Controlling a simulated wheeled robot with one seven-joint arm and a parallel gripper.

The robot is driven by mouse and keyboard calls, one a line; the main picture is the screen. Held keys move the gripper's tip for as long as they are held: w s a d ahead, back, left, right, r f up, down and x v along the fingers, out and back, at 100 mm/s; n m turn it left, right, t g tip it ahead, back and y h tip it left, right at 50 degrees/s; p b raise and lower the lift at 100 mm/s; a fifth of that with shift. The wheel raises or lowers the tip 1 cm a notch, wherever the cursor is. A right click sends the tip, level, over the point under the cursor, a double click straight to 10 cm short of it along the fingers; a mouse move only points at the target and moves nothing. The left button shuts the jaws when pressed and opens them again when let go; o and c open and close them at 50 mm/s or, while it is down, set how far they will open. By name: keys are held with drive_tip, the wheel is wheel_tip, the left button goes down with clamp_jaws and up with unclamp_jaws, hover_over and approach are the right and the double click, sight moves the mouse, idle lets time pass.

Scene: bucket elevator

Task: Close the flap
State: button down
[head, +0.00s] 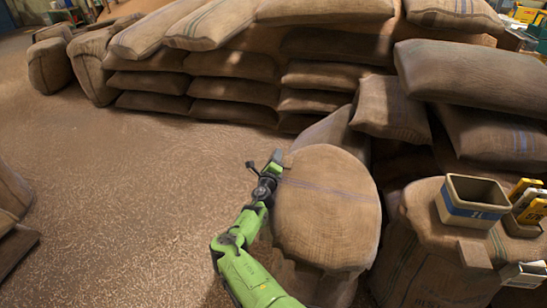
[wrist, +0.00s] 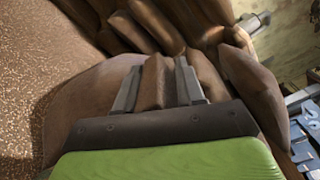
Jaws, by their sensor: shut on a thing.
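A brown burlap sack (head: 325,210) with a rounded top and a faint dark stripe stands right beside my green arm in the head view. My gripper (head: 266,168) is at the upper left edge of this top. In the wrist view my gripper (wrist: 156,75) has its two grey fingers on either side of an upright brown fold of cloth (wrist: 154,82), and is shut on it. This fold looks like the flap, part of the sack's top edge. Brown sack cloth (wrist: 85,105) spreads to both sides of the fingers. The underside of the flap is hidden.
Stacked full sacks (head: 235,65) line the back, and more (head: 470,75) rise at the right. A bin with a blue band (head: 475,200) and yellow boxes (head: 528,205) sit on a sack at the right. The speckled floor (head: 140,190) at left is mostly clear.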

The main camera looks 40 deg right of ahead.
drive_tip(key=shift+s+d+f, duration=0.2)
drive_tip(key=shift+s+d, duration=0.1)
drive_tip(key=shift+s, duration=0.05)
drive_tip(key=c, duration=1)
unclamp_jaws()
drive_tip(key=shift+r, duration=0.2)
drive_tip(key=shift+a, duration=0.1)
drive_tip(key=shift+s+a+p, duration=0.2)
drive_tip(key=shift+a+p, duration=0.1)
drive_tip(key=p+v, duration=0.4)
drive_tip(key=v, duration=1.1)
